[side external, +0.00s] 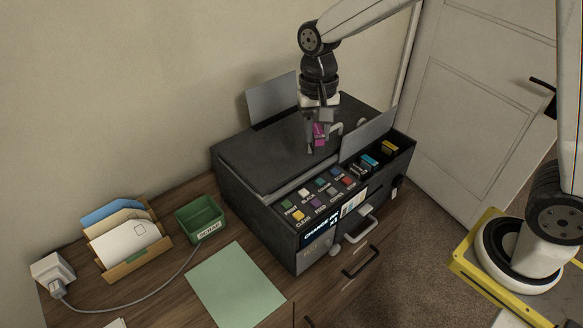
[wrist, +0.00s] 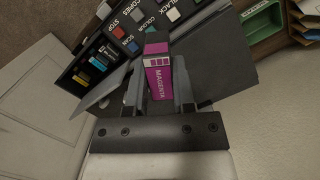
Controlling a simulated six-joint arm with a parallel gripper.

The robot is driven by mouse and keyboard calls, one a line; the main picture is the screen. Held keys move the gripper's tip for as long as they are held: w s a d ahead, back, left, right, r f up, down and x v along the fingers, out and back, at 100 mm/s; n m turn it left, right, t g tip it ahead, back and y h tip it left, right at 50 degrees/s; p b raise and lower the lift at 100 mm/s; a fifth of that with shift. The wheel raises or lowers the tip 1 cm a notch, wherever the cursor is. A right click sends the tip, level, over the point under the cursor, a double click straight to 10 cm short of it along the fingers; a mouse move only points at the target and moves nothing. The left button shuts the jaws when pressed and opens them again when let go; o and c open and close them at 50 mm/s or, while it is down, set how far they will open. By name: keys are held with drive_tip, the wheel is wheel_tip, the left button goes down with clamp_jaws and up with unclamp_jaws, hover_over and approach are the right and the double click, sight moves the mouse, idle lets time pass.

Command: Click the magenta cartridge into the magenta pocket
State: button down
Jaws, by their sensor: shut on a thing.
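The magenta cartridge (wrist: 159,80) is held between the two fingers of my gripper (wrist: 160,100) in the wrist view, its "MAGENTA" label facing the camera. In the side external view my gripper (side external: 318,140) is above the black printer (side external: 255,165), shut on the cartridge (side external: 320,131). The printer's open cartridge bay (side external: 403,140) is at its right end, to the right of the gripper. Yellow (side external: 389,147) and cyan (side external: 370,161) cartridges sit in the bay. The magenta pocket itself cannot be made out.
A raised grey lid (side external: 368,135) stands between my gripper and the bay. A raised rear panel (side external: 272,100) is behind. Buttons (side external: 320,190) line the printer's front. A green tray (side external: 201,220), envelope holder (side external: 130,240) and green sheet (side external: 237,284) lie left on the desk.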

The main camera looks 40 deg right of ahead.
drive_tip(key=d+m+t, duration=0.3)
drive_tip(key=d+m, duration=2.2)
drive_tip(key=m, duration=0.5)
wheel_tip(320, 180, down, 11)
drive_tip(key=shift+s+h, duration=0.35)
drive_tip(key=shift+h, duration=0.05)
drive_tip(key=shift+f, duration=0.15)
drive_tip(key=shift+f, duration=2.65)
drive_tip(key=shift+f, duration=1.55)
drive_tip(key=shift+c, duration=1.9)
unclamp_jaws()
